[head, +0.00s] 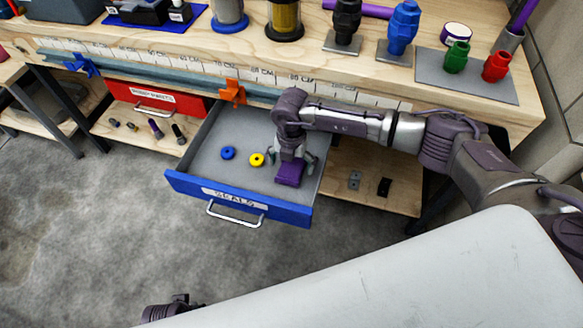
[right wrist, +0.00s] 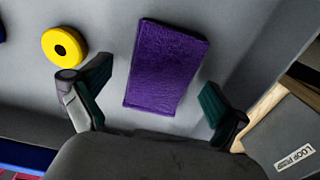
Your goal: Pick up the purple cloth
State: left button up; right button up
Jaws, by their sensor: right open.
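The purple cloth (head: 289,173) is a folded rectangular block lying in the open blue drawer (head: 241,199), toward its right side. In the right wrist view the cloth (right wrist: 166,66) lies tilted on the grey drawer floor. My right gripper (head: 292,160) points down into the drawer over the cloth. In the right wrist view its fingers (right wrist: 152,95) are spread wide, one to each side of the cloth, with nothing between them touching it. My left gripper (head: 172,307) shows only in part at the bottom edge of the head view, too little to judge its jaws.
A yellow ring (head: 256,160) and a blue ring (head: 228,153) lie left of the cloth in the drawer. A red drawer (head: 158,97) is at the left. The workbench top (head: 300,55) overhangs the drawer's back and holds filters and fittings. A white surface (head: 420,270) fills the lower right.

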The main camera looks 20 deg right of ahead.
aim_at(291, 165)
jog(key=c, duration=1.1)
jog(key=shift+c, duration=0.2)
jog(key=shift+r, duration=0.1)
